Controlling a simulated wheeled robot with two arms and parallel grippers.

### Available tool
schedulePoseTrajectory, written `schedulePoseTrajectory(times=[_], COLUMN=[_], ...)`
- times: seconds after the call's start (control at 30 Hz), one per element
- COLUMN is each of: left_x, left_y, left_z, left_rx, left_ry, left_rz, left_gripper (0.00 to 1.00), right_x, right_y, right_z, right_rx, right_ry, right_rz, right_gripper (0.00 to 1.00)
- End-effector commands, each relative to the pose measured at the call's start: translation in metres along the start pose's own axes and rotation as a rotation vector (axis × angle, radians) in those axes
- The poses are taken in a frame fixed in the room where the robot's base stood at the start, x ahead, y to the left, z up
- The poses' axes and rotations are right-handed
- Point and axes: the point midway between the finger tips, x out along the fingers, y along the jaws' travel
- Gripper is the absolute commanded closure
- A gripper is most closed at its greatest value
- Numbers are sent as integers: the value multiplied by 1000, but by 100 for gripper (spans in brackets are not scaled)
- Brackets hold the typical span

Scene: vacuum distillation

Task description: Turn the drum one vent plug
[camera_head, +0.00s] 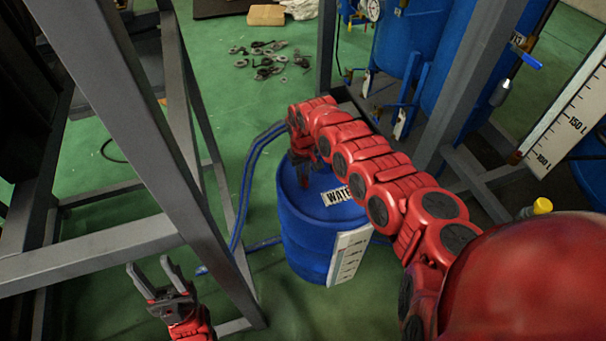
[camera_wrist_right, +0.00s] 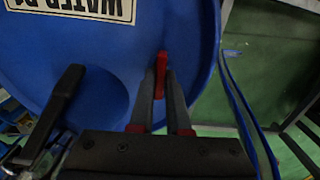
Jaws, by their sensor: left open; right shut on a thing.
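A blue drum (camera_head: 305,240) with a WATER label (camera_head: 342,195) on its lid stands on the green floor. In the right wrist view the drum lid (camera_wrist_right: 110,45) fills much of the picture. My right gripper (camera_head: 304,180) reaches down to the lid; in the right wrist view its fingers (camera_wrist_right: 160,90) are shut on a small red vent plug (camera_wrist_right: 160,75) near the lid's edge. Whether the plug has turned cannot be told. My left gripper (camera_head: 156,281) is open and empty at the lower left, apart from the drum.
Grey metal frame posts (camera_head: 150,140) stand between my left gripper and the drum. Blue hoses (camera_head: 246,185) run down beside the drum. Blue tanks (camera_head: 410,45) stand behind at the right. Loose dark parts (camera_head: 266,65) lie on the floor at the back.

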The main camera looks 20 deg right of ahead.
Motion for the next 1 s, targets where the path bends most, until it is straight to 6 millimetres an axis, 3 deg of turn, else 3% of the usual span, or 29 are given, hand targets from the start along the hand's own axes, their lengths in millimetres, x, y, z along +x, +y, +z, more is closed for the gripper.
schedulePoseTrajectory(times=[1.0], left_x=[-2], left_y=[0], left_z=[0], left_rx=[0], left_ry=[0], left_rz=[0], left_gripper=[50], right_x=[1], right_y=[0], right_z=[1], right_rx=[-893], right_ry=[-4], right_rz=[-1], right_gripper=[100])
